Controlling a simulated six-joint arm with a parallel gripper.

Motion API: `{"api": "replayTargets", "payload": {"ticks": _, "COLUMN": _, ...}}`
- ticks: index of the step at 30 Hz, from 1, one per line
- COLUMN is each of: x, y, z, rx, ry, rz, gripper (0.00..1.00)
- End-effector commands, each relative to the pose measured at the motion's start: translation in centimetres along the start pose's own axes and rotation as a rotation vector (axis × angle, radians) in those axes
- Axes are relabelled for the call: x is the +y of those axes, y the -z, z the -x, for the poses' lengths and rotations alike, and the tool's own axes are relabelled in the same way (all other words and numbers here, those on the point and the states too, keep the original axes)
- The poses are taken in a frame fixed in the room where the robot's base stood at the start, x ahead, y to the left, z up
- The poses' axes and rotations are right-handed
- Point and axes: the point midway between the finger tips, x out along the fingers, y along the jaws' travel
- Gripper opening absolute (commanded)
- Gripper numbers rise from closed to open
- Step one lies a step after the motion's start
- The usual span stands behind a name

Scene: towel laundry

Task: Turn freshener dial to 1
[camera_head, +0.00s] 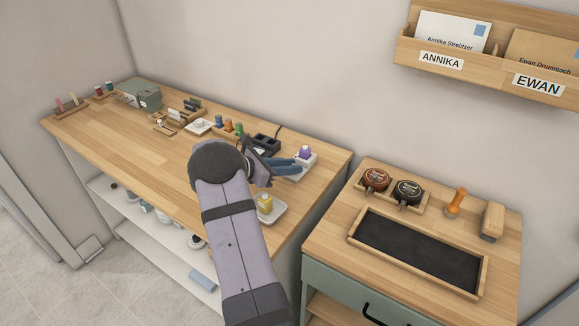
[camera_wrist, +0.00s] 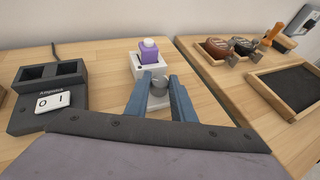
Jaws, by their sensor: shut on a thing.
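The freshener is a white base with a purple bottle on top. In the wrist view the purple bottle (camera_wrist: 149,50) stands in the white base (camera_wrist: 140,70), and the round grey dial (camera_wrist: 158,84) is at its near side. My gripper (camera_wrist: 159,91) has its blue fingers on either side of the dial, shut on it. In the head view the purple bottle (camera_head: 304,152) is at the right end of the long table, with my gripper (camera_head: 297,165) reaching it from the left. I cannot read any dial marks.
A dark two-slot device (camera_wrist: 50,90) with an O/I switch (camera_wrist: 53,101) stands left of the freshener. A white tray (camera_head: 277,213) with a yellow item lies nearer. Right, across a gap, a second bench holds a framed dark mat (camera_head: 420,250) and two round-headed tools.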

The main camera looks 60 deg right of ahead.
Motion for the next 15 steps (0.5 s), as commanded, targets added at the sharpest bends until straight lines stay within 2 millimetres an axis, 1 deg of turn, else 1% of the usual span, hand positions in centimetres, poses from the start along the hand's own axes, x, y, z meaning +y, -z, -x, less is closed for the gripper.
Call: {"api": "replayTargets", "payload": {"ticks": 15, "x": 0.63, "y": -0.23, "z": -0.12, "rx": -0.008, "ry": 0.215, "rz": -0.094, "gripper": 0.0}}
